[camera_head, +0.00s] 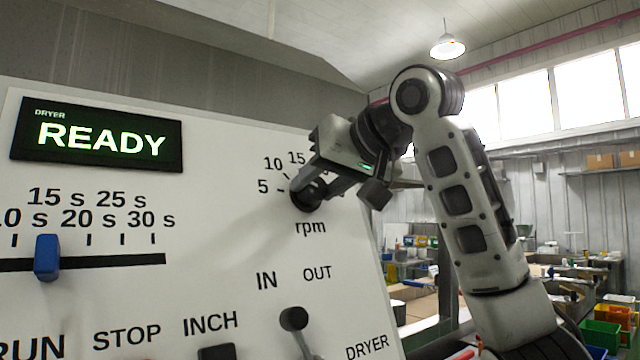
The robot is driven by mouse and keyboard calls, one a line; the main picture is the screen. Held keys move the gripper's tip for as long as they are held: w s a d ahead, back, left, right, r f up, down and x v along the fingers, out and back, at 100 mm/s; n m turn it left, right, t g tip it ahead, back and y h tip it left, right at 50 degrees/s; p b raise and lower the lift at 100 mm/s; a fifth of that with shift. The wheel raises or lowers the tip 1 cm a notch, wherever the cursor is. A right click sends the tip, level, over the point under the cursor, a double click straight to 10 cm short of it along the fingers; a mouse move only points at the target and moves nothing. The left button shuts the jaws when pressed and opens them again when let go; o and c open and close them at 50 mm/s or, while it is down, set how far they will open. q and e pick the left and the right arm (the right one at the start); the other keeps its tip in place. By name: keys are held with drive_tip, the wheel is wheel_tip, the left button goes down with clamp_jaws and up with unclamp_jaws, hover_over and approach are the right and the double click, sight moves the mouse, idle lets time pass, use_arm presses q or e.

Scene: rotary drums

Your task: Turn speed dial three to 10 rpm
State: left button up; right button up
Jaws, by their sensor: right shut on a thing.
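The speed dial (304,197) is a dark round knob on the white panel, above the word "rpm". The marks 5, 10 and 15 show around its left and upper side; the rest of its scale is hidden behind my right gripper. My right gripper (318,190) comes in from the right and is shut on the dial. Which mark the dial points to cannot be told, as the fingers cover its face. No number three shows by the dial. My left gripper is not in view.
The panel (235,240) also bears a lit "READY" display (98,136), a blue slider (47,257) on a seconds scale, an IN/OUT lever (295,320) below the dial and a dark INCH control (217,352). Workshop benches and bins stand beyond the panel's right edge.

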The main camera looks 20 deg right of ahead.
use_arm(q)
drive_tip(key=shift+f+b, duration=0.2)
drive_tip(key=shift+b, duration=0.15)
use_arm(e)
drive_tip(key=m, duration=0.5)
drive_tip(key=shift+d, duration=0.1)
idle(0.3)
drive_tip(key=o, duration=1)
drive_tip(key=shift+s+d+r, duration=0.1)
drive_tip(key=shift+s, duration=0.2)
use_arm(q)
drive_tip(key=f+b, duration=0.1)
drive_tip(key=b, duration=0.1)
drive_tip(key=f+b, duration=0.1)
drive_tip(key=b, duration=0.1)
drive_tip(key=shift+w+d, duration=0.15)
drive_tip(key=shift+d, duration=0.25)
use_arm(e)
drive_tip(key=v, duration=1.5)
drive_tip(key=shift+s+d, duration=0.2)
